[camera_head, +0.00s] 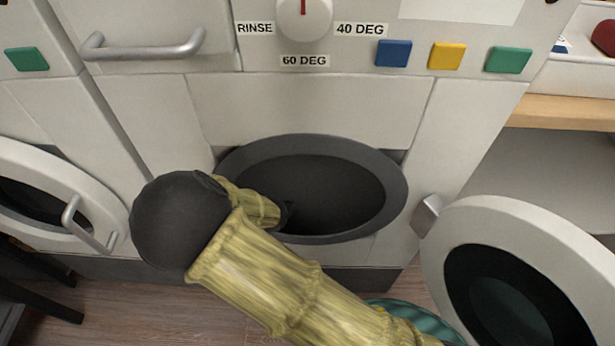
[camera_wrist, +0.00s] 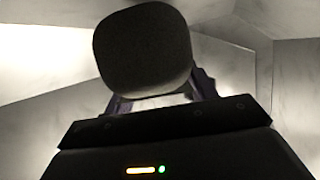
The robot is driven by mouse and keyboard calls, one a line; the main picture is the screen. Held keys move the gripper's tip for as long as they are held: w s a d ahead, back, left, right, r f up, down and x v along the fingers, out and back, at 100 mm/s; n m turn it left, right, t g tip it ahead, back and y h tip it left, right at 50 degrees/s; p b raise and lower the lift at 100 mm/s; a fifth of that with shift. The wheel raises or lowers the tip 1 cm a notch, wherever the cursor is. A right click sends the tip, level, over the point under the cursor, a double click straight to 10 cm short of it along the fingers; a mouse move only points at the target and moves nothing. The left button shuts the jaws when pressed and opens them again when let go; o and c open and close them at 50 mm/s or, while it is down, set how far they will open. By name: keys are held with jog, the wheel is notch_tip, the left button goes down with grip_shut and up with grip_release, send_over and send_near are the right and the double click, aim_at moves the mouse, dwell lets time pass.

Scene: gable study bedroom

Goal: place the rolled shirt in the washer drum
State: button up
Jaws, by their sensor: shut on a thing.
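The washer drum (camera_head: 340,190) is a dark round opening with a grey rim in the white machine front. Its round door (camera_head: 530,262) stands swung open at the right. My arm reaches in over the left part of the rim. My gripper (camera_wrist: 160,98) shows in the wrist view, shut on a dark grey, rounded bundle, the rolled shirt (camera_wrist: 143,48). Pale, faceted walls surround the bundle there. In the head view only a small dark part of my gripper (camera_head: 287,212) shows within the opening, and the shirt is hidden.
A second machine with a round door (camera_head: 45,200) and handle stands at the left. A dial (camera_head: 304,14) and coloured buttons (camera_head: 447,56) sit above the drum. A wooden shelf edge (camera_head: 560,112) is at the right. Dark legs (camera_head: 40,285) stand at lower left.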

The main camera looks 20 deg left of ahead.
jog(key=shift+f+b, duration=0.35)
jog(key=shift+f, duration=0.9)
jog(key=shift+f, duration=0.2)
jog(key=o, duration=1.1)
jog(key=shift+c, duration=0.2)
jog(key=shift+r, duration=0.25)
jog(key=p+v, duration=0.4)
jog(key=v, duration=0.8)
